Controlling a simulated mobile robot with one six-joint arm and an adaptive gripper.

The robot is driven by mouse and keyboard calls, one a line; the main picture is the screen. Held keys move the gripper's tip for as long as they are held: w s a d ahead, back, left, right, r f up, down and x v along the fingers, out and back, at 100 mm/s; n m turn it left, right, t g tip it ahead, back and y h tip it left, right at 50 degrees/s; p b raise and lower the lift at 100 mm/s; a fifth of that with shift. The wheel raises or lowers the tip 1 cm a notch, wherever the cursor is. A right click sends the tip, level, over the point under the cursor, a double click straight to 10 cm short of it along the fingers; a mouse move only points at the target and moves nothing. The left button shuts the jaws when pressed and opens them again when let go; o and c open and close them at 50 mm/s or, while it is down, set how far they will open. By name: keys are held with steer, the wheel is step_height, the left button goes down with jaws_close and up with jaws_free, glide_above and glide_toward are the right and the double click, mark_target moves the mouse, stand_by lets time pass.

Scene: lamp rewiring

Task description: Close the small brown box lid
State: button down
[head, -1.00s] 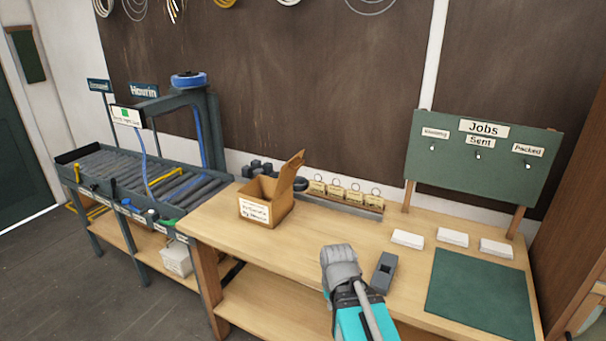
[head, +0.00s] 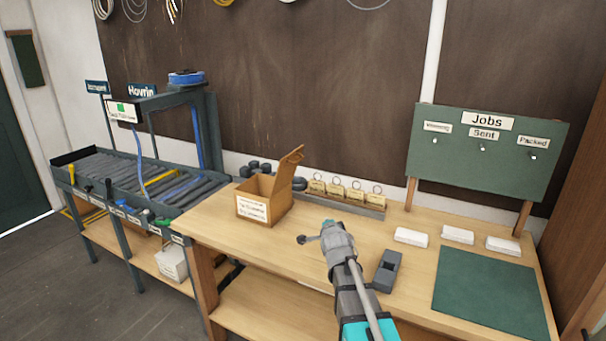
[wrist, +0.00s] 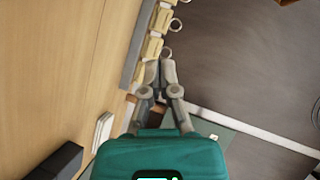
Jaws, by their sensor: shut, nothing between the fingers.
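The small brown box (head: 262,206) stands on the wooden bench, left of centre in the head view, with a white label on its front. Its lid (head: 290,170) is open and stands up, tilted, on the right side of the box. My gripper (head: 302,240) is shut and empty, above the bench to the right of the box and apart from it. In the wrist view my gripper (wrist: 160,66) shows with its fingers together, and the box is not seen there.
A row of tagged yellowish blocks (head: 346,194) stands behind the box along the wall. A grey block (head: 387,270), several white blocks (head: 411,237) and a green mat (head: 492,290) lie to the right. The Jobs board (head: 486,155) rises behind.

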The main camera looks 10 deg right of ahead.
steer(key=w+a+r+m+t+y+b, duration=0.1)
steer(key=w+r+m+t+y+b, duration=0.2)
steer(key=w+r+m+t, duration=0.2)
steer(key=shift+a+r+t, duration=0.25)
steer(key=shift+r+t, duration=0.85)
steer(key=shift+r, duration=0.1)
steer(key=a+p+x, duration=0.1)
steer(key=p+x, duration=0.1)
steer(key=x, duration=0.4)
steer(key=a+r+p+x, duration=0.1)
steer(key=p+x, duration=0.2)
steer(key=x, duration=0.4)
steer(key=shift+s+a, duration=0.3)
